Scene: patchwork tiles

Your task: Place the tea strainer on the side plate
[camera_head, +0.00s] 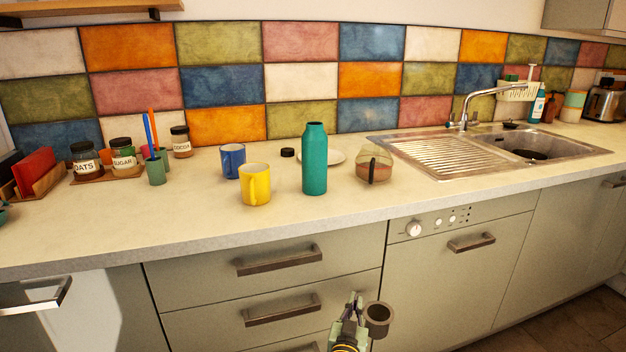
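My gripper (352,300) is low in the head view, in front of the drawers and below the counter edge. Its fingers point up and look close together; any gap or grip between them is too small to tell. A grey-brown, hollow, cup-like piece (379,316) shows just right of the fingers. It may be the tea strainer, but I cannot tell whether it is held. The white side plate (336,157) lies flat on the counter, partly hidden behind the teal bottle. No strainer is clearly recognisable on the counter.
The teal bottle (314,160) stands upright in front of the plate. A yellow mug (255,184), blue mug (233,161) and small black lid (287,152) are left of it. A translucent brown vessel (374,164) stands right. The sink (535,146) is farther right. The front-left counter is clear.

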